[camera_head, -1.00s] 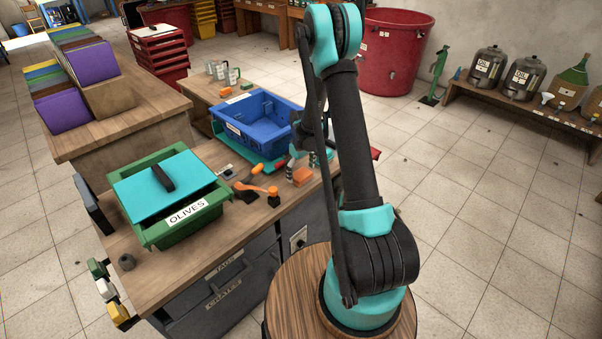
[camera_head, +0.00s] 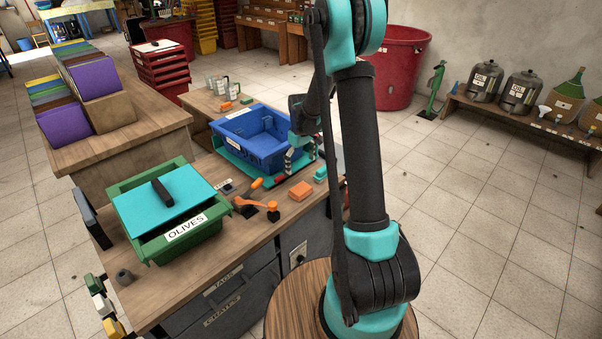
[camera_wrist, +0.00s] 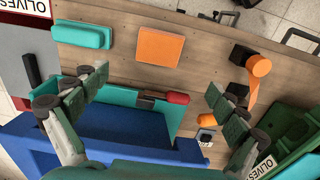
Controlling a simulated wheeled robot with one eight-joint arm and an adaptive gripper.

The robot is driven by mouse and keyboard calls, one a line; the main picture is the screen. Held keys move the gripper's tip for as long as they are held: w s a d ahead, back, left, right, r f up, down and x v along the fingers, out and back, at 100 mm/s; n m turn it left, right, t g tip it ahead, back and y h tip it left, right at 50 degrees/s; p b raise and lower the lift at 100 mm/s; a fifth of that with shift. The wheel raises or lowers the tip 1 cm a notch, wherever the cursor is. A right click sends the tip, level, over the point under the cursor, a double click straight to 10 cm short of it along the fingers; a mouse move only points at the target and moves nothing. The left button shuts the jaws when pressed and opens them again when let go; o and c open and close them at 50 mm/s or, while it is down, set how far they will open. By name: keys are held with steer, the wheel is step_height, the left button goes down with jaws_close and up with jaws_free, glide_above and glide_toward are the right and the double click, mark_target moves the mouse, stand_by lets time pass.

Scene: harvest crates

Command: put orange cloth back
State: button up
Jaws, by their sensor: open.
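The orange cloth (camera_head: 300,190) looks like a flat folded block. It lies on the wooden counter near its front edge, and shows whole in the wrist view (camera_wrist: 160,47). A similar teal block (camera_head: 320,173) lies just beyond it, left of it in the wrist view (camera_wrist: 82,35). My gripper (camera_head: 302,152) is open and empty, above the counter by the near right corner of the blue crate (camera_head: 246,145). In the wrist view my spread fingers (camera_wrist: 155,86) sit below the cloth in the picture, apart from it. My arm hides part of the counter's right end.
Between cloth and blue crate lie a red-handled tool (camera_wrist: 177,98) and an orange-handled tool (camera_head: 255,183). An orange scoop-like tool (camera_head: 262,205) lies left of the cloth. The green olives crate (camera_head: 205,228) with a teal lid stands further left. Jugs (camera_head: 222,84) stand behind.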

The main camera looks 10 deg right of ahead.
steer(key=s+d+r+m+t, duration=0.25)
steer(key=s+r, duration=0.55)
steer(key=s, duration=0.5)
steer(key=s+d+m+t, duration=0.1)
steer(key=s+m, duration=0.3)
steer(key=s, duration=1.3)
steer(key=shift+s+d+f+m+t, duration=0.2)
steer(key=shift+d+f+m+t, duration=0.15)
steer(key=shift+f, duration=0.1)
